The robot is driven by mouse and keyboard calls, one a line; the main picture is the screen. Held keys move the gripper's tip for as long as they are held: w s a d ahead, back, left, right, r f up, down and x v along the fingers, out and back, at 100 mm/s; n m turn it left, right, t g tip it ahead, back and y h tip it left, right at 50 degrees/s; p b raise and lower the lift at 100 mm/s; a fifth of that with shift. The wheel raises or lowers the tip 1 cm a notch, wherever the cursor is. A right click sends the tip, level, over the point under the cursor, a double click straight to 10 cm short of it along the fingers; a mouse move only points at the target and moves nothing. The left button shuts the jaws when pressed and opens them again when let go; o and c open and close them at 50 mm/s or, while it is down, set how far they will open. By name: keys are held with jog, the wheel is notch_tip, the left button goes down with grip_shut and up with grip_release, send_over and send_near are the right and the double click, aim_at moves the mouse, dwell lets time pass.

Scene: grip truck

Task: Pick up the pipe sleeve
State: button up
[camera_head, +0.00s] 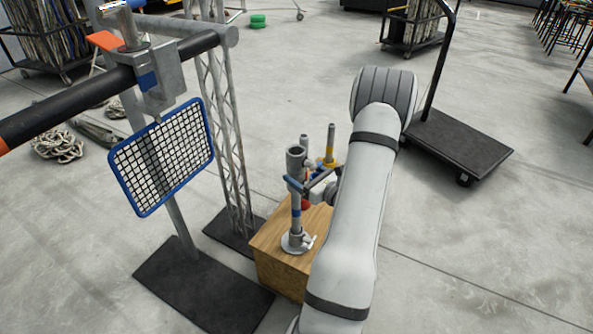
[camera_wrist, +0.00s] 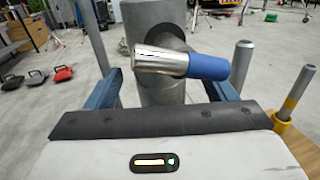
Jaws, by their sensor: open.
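The pipe sleeve (camera_head: 296,158) appears to be the thick grey upright cylinder above a stand on a wooden box; the naming is by its look. In the wrist view the grey cylinder (camera_wrist: 163,97) stands between the blue fingers of my gripper (camera_wrist: 160,92). A chrome handle with a blue grip sticks out of its side towards the camera. In the head view my gripper (camera_head: 306,184) is at the cylinder's lower part, jaws open on either side. I cannot tell whether either finger touches it. Its far side is hidden.
The wooden box (camera_head: 273,262) also carries a yellow-banded post (camera_head: 329,146) and another grey post, close to my gripper. A blue-framed grid panel (camera_head: 163,157) hangs at left beside a lattice post (camera_head: 229,150). A flat cart (camera_head: 457,141) stands at right. The floor at lower right is clear.

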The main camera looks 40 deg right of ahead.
jog(key=shift+c, duration=0.2)
jog(key=c, duration=1.5)
